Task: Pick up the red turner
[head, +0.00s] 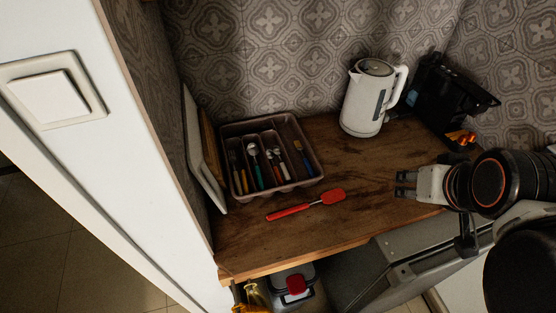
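The red turner (290,211) lies flat on the wooden counter (370,166), in front of the cutlery tray. Its red handle points to the lower left and its red head (333,196) to the upper right, joined by a short metal neck. My gripper (399,184) is at the right of the turner, above or near the counter, and apart from it. Its two fingers point left with a gap between them, and nothing shows between them.
A cutlery tray (316,163) with several utensils stands behind the turner. A white kettle (362,104) and a black appliance (441,98) stand at the back right. Boards (194,134) lean at the left wall. The counter's front edge (288,264) is close. Bare counter lies between gripper and turner.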

